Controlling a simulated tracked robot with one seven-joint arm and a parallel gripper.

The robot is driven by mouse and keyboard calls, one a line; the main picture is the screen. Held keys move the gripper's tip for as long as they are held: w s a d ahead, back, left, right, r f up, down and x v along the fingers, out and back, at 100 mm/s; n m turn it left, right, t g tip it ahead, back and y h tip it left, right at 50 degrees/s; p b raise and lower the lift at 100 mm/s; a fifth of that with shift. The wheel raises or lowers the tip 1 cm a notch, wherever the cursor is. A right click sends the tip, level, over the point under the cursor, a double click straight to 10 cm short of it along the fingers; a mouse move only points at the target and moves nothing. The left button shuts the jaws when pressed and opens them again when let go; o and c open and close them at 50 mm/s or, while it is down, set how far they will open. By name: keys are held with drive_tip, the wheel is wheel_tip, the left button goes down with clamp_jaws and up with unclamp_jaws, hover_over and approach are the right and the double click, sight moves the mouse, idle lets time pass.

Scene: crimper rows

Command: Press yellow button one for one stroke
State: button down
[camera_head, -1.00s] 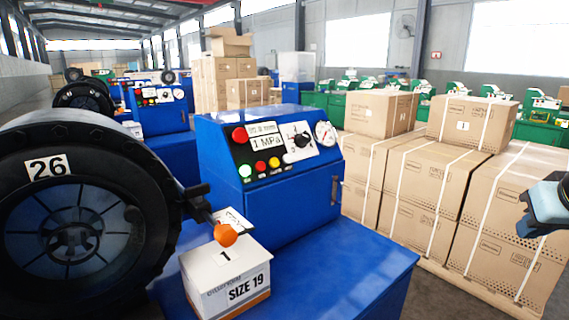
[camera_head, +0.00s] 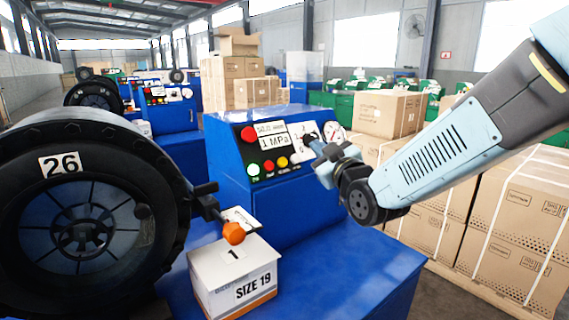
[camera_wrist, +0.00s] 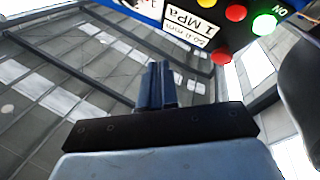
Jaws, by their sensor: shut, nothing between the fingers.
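The blue machine's control panel (camera_head: 285,150) holds a row of small buttons: a lit green one, a red one, then the yellow button (camera_head: 282,162). In the wrist view the panel is upside down at the top, and the yellow button (camera_wrist: 210,4) is partly cut off by the edge. My gripper (camera_head: 310,140) is up and right of the yellow button in the head view, partly covering the dial area. Its fingers (camera_wrist: 161,85) are shut and empty. Whether the tips touch the panel cannot be told.
A large red knob (camera_head: 249,134) sits above the buttons, beside the 1 MPa display (camera_head: 273,142). A SIZE 19 box (camera_head: 233,280) and an orange ball handle (camera_head: 233,233) stand in front. A black wheel marked 26 (camera_head: 75,225) is at left, cartons (camera_head: 530,220) at right.

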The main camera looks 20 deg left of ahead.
sight(282, 162)
drive_tip(key=shift+s+a+n, duration=0.3)
drive_tip(key=shift+s+a, duration=0.15)
drive_tip(key=shift+a, duration=0.3)
drive_tip(key=shift+a+f, duration=0.1)
drive_tip(key=w+a+f, duration=0.3)
drive_tip(key=a+f, duration=0.1)
drive_tip(key=a, duration=0.2)
drive_tip(key=shift+w+a+f, duration=0.15)
drive_tip(key=shift+w+f, duration=0.05)
drive_tip(key=shift+f, duration=0.15)
idle(1.9)
drive_tip(key=shift+w+a+f, duration=0.15)
drive_tip(key=shift+w+a, duration=0.05)
drive_tip(key=shift+a, duration=0.1)
drive_tip(key=shift+w+a+f, duration=0.2)
drive_tip(key=shift+a+f, duration=0.05)
drive_tip(key=shift+a, duration=0.1)
idle(0.9)
drive_tip(key=shift+s+d, duration=0.1)
drive_tip(key=shift+d, duration=0.05)
drive_tip(key=shift+s+d+r, duration=0.25)
drive_tip(key=shift+d+r, duration=0.2)
drive_tip(key=shift+d, duration=0.1)
